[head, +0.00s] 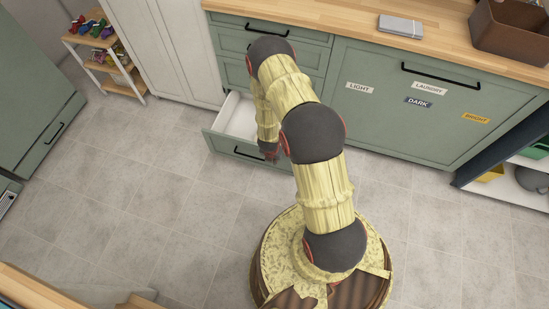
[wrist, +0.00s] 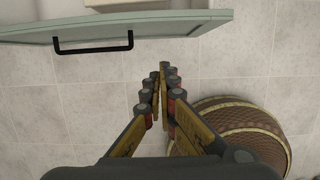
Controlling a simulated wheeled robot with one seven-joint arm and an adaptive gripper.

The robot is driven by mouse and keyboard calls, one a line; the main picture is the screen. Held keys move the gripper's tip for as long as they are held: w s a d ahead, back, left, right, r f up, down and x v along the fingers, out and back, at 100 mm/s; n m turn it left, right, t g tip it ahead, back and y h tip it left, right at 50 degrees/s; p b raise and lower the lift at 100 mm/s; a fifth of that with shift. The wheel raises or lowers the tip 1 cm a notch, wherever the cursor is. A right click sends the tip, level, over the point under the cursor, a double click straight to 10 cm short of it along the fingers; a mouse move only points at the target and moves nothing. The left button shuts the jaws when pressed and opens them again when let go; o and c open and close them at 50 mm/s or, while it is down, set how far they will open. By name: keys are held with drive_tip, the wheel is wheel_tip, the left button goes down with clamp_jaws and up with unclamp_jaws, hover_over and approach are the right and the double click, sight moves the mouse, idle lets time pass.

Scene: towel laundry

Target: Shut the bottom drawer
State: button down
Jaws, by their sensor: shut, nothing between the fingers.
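The bottom drawer (head: 222,143) is pulled out of the green cabinet, with its white inside showing. Its inside looks empty where I can see it, and my arm hides its right part. In the wrist view the green drawer front (wrist: 190,22) crosses the top, with its black bar handle (wrist: 93,48) at left. My gripper (head: 270,157) is low beside the drawer front, partly hidden by my arm. In the wrist view my gripper (wrist: 162,72) is shut and empty, its fingertips just outside the drawer front and right of the handle. I cannot tell whether it touches.
The drawers above are shut. A wide green front (head: 420,125) with labels stands at right. A wooden countertop (head: 350,20) holds a grey box (head: 400,25) and a brown basket (head: 512,32). A shelf rack (head: 105,60) stands at back left. The tiled floor (head: 130,200) at left is clear.

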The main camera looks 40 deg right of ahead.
drive_tip(key=w+d+f+b, duration=0.3)
drive_tip(key=d+f, duration=0.1)
drive_tip(key=f, duration=0.3)
drive_tip(key=shift+w+d+b, duration=0.25)
drive_tip(key=shift+d+b, duration=0.05)
